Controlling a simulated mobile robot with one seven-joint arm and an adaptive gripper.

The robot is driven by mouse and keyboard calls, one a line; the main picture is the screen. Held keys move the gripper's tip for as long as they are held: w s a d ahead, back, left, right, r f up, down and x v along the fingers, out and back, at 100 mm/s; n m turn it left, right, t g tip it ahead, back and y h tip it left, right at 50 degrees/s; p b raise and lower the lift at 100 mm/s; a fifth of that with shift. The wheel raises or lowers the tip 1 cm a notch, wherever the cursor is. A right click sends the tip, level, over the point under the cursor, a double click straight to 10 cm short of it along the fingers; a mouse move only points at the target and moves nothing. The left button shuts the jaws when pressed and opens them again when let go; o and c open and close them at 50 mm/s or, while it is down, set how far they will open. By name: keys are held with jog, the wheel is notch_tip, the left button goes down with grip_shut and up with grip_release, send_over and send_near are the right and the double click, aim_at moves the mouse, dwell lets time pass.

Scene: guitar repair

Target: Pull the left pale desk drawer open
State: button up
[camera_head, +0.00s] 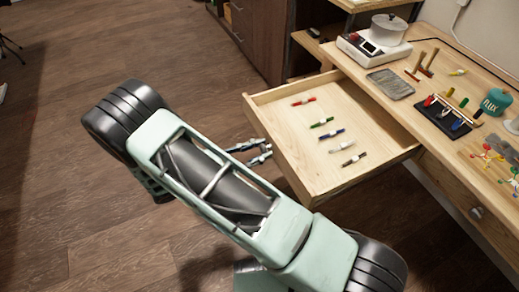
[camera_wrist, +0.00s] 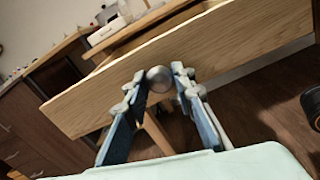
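The left pale desk drawer (camera_head: 338,168) is pulled well out from the desk, its inside showing in the head view. Its plain wooden front (camera_wrist: 235,45) spans the wrist view. A round grey knob (camera_wrist: 159,79) sits on that front. My gripper (camera_head: 266,150) is just outside the drawer front in the head view. In the wrist view its two fingers (camera_wrist: 159,76) stand apart, one on each side of the knob. They look open, with no clear grip on the knob. The knob is hidden in the head view.
Several coloured tools (camera_head: 331,134) lie in the drawer. The desk top (camera_head: 440,75) carries a white device with a pot (camera_head: 375,42), a grey slab (camera_head: 391,83), a black tool rack (camera_head: 447,116) and a teal flux container (camera_head: 496,103). A second drawer knob (camera_head: 477,212) is at right. Floor (camera_head: 60,150) at left is clear.

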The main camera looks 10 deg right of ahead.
jog(key=o, duration=0.4)
jog(key=shift+o, duration=0.2)
jog(key=v, duration=1.2)
jog(key=shift+r, duration=0.1)
